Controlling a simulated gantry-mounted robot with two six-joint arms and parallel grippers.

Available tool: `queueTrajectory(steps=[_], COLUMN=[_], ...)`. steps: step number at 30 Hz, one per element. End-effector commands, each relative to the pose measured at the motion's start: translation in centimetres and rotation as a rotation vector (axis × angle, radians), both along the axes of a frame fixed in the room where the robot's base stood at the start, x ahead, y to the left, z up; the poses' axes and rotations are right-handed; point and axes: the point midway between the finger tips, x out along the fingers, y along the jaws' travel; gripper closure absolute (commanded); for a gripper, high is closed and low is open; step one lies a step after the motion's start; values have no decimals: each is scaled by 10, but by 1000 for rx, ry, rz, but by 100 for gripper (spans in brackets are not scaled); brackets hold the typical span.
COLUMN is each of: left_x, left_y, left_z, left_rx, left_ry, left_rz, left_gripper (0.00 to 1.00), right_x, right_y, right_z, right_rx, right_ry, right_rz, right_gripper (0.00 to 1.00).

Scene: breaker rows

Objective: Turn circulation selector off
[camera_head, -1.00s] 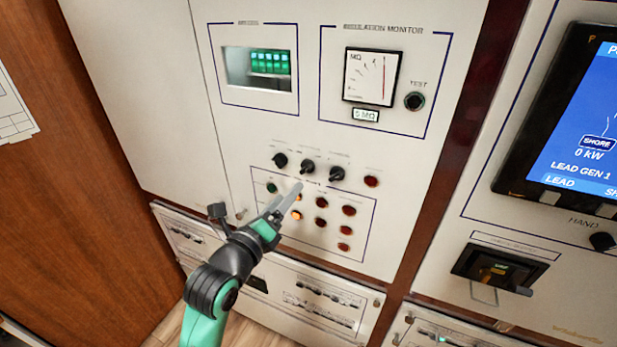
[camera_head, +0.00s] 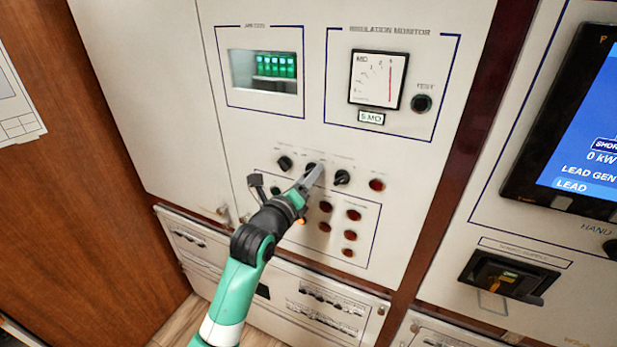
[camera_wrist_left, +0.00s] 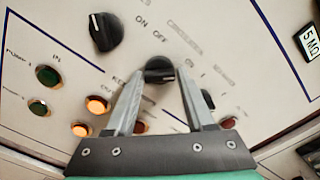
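Three black rotary knobs sit in a row on the white panel: a left knob (camera_head: 285,163), a middle knob (camera_head: 311,167) and a right knob (camera_head: 342,177). Their small labels are too blurred in the head view to tell which one is the circulation selector. My left gripper (camera_head: 313,177) is at the middle knob and partly covers it. In the left wrist view, the fingers of my left gripper (camera_wrist_left: 159,78) are apart, with the middle knob (camera_wrist_left: 159,69) between their tips. I cannot tell whether they touch it. My right gripper is not in view.
Red indicators (camera_head: 353,215) sit below the knobs, with a red one (camera_head: 377,185) at the row's right. An insulation meter (camera_head: 378,80) and a test button (camera_head: 421,103) are above. A screen (camera_head: 590,130) stands at the right.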

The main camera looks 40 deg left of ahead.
Motion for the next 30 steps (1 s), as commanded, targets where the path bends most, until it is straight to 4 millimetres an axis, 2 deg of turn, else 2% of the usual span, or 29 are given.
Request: queueTrajectory(steps=[1, 8, 9, 20, 30], left_x=[0, 0, 0, 0, 0], left_y=[0, 0, 0, 0, -1], left_z=[0, 0, 0, 0, 1], left_rx=[0, 0, 0, -39, -242], left_ry=[0, 0, 0, -11, -72], left_rz=[0, 0, 0, -1, -1], left_gripper=[57, 98, 100, 100, 100], right_x=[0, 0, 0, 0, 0], right_y=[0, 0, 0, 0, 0], right_z=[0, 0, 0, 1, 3], right_rx=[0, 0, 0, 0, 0], right_ry=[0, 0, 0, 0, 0], right_rz=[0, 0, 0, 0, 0], right_gripper=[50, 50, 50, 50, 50])
